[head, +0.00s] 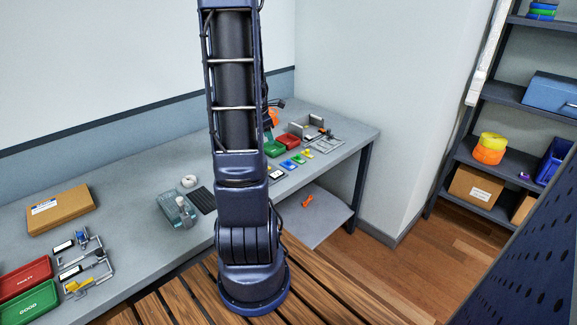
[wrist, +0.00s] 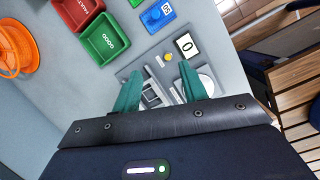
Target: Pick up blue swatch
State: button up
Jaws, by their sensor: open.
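The blue swatch (wrist: 158,15) is a small flat blue tile with white marking, lying on the grey bench near the top of the wrist view. It also shows in the head view (head: 289,165), just right of my arm, in a row of small coloured pieces. My gripper (wrist: 160,71) is open and empty, with two teal fingers. Its fingertips point toward the bench, short of the swatch and apart from it. In the head view my arm hides most of the gripper.
A green bin (wrist: 105,38) marked GOOD and a red bin (wrist: 77,10) stand left of the swatch. A white display (wrist: 186,45) and a yellow knob (wrist: 168,57) lie between swatch and fingers. A grey fixture (wrist: 152,95) shows between the fingers. An orange spool (wrist: 17,46) is at far left.

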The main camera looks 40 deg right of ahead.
jog(key=n, duration=0.2)
send_near(288, 160)
jog(key=shift+g, duration=0.3)
jog(key=shift+a+x, duration=0.2)
jog(key=shift+x, duration=0.8)
jog(key=shift+a+x, duration=0.15)
jog(key=shift+x, duration=0.8)
jog(key=shift+w+d+x, duration=0.15)
jog(key=shift+x, duration=0.85)
jog(key=shift+w+d+x, duration=0.15)
jog(key=shift+d+x, duration=0.05)
jog(key=shift+x, duration=0.8)
jog(key=shift+d+f, duration=0.25)
jog(key=shift+f, duration=0.4)
jog(key=shift+c, duration=0.4)
grip_shut()
